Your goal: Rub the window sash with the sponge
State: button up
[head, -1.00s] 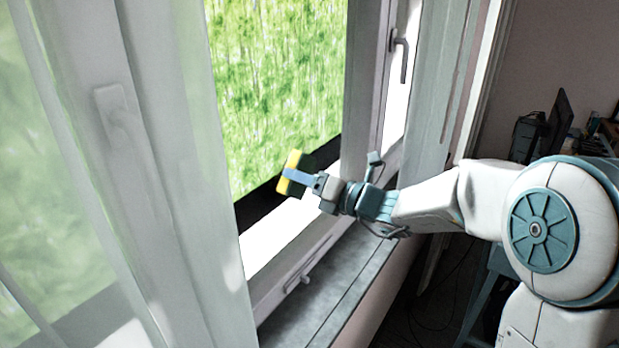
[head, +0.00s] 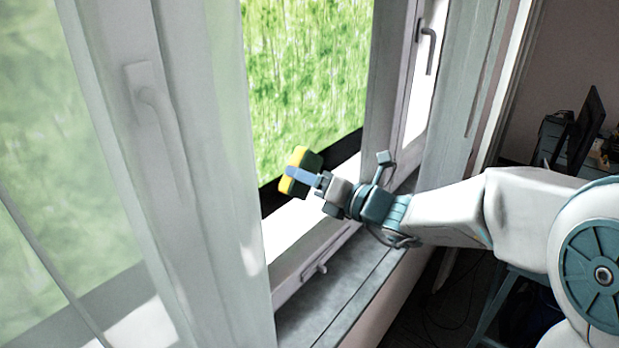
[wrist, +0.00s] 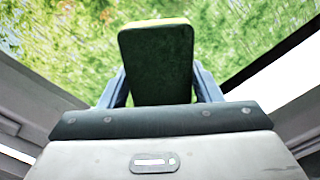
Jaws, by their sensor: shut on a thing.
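The sponge (head: 297,160) is yellow with a dark green side. My gripper (head: 301,176) is shut on it, with a blue finger across its middle. In the wrist view the sponge (wrist: 157,62) stands between the two blue fingers of my gripper (wrist: 160,86), its dark face toward the camera. The window sash (head: 165,150) on the left is white with a handle and stands behind a sheer curtain. The sponge is in front of the window opening, to the right of this sash, and appears apart from it. The far sash (head: 417,75) has a grey handle.
A sheer curtain (head: 228,190) hangs at the left, and another (head: 462,100) hangs at the right. The grey sill (head: 345,290) below my arm is clear. A dark monitor (head: 585,125) and other items stand at the right.

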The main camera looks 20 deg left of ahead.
aim_at(332, 141)
jog(key=shift+w+r+p, duration=0.1)
jog(key=shift+r+p, duration=0.85)
jog(key=shift+r, duration=0.4)
jog(key=shift+w+d+f+p, duration=0.1)
jog(key=shift+w+d+p, duration=0.55)
jog(key=shift+w, duration=0.95)
jog(key=shift+w+d+r+p, duration=0.1)
jog(key=shift+w+d+p, duration=0.6)
jog(key=shift+w, duration=0.9)
jog(key=shift+w+d+f+p, duration=0.1)
jog(key=shift+w+d+p, duration=0.55)
jog(key=shift+w, duration=0.95)
jog(key=shift+w+d+p, duration=0.35)
jog(key=shift+w+p, duration=0.1)
jog(key=shift+w, duration=0.35)
jog(key=shift+w+d+p, duration=0.3)
jog(key=shift+w+p, duration=0.15)
jog(key=shift+w, duration=0.3)
jog(key=shift+s+a+f, duration=0.1)
jog(key=shift+s+a, duration=0.1)
jog(key=shift+s, duration=0.25)
jog(key=shift+s+a+b, duration=0.55)
jog(key=shift+s+a, duration=0.3)
jog(key=shift+s, duration=1.15)
jog(key=shift+s+a+b, duration=0.55)
jog(key=shift+s+a, duration=0.25)
jog(key=shift+s, duration=1.2)
jog(key=shift+s+a+b, duration=0.55)
jog(key=shift+s+a, duration=0.3)
jog(key=shift+s, duration=1.15)
